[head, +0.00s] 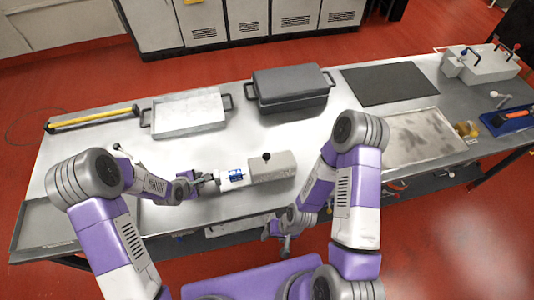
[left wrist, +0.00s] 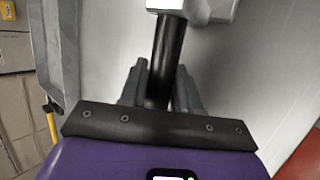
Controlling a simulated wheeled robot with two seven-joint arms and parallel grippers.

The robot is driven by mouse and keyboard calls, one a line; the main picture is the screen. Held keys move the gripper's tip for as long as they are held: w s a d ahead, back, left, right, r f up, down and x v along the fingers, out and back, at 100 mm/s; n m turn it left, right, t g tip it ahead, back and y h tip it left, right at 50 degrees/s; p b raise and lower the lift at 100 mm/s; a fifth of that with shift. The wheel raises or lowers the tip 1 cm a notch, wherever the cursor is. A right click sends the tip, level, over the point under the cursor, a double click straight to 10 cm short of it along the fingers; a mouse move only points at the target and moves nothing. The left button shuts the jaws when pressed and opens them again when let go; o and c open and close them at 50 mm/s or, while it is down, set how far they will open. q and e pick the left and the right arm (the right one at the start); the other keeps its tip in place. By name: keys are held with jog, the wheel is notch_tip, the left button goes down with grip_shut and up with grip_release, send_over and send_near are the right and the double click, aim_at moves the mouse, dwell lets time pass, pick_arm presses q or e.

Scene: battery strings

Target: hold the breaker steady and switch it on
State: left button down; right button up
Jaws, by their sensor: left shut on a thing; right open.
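The breaker (head: 273,168) is a pale grey box lying on the metal workbench, with a black knob (head: 267,156) on its top. A white section with a blue mark (head: 235,177) adjoins its left end. My left gripper (head: 209,180) is at that left end. In the left wrist view, the fingers (left wrist: 160,88) are shut around a black bar (left wrist: 168,48) that runs to a white body (left wrist: 195,8). My right gripper (head: 286,243) is open and empty, near the bench's front edge, below and apart from the breaker; its fingertips are small in view.
A grey tray (head: 188,129) and a dark lidded case (head: 292,102) stand behind the breaker. A yellow bar (head: 93,118) lies at the far left. A black mat (head: 390,83), a stained tray (head: 428,151) and a lever box (head: 485,66) are at the right. The bench around the breaker is clear.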

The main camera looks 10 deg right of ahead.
dwell(0.3)
jog(key=shift+f+b, duration=0.35)
dwell(1.3)
jog(key=w+d+r, duration=0.1)
jog(key=w+r, duration=0.1)
jog(key=w+r+g+h, duration=0.1)
jog(key=w+r, duration=0.2)
jog(key=w+d+r+h, duration=0.1)
jog(key=w+r, duration=0.1)
jog(key=shift+w+d+r+m, duration=0.15)
jog(key=shift+d+r+m, duration=0.1)
jog(key=shift+d+m, duration=0.1)
jog(key=n+h, duration=0.1)
jog(key=h, duration=0.3)
send_near(266, 154)
jog(key=f, duration=0.3)
jog(key=d+f, duration=0.1)
jog(key=f, duration=0.7)
jog(key=shift+s+d+f, duration=0.1)
jog(key=shift+s+d, duration=0.1)
jog(key=shift+d, duration=0.15)
jog(key=shift+c, duration=0.2)
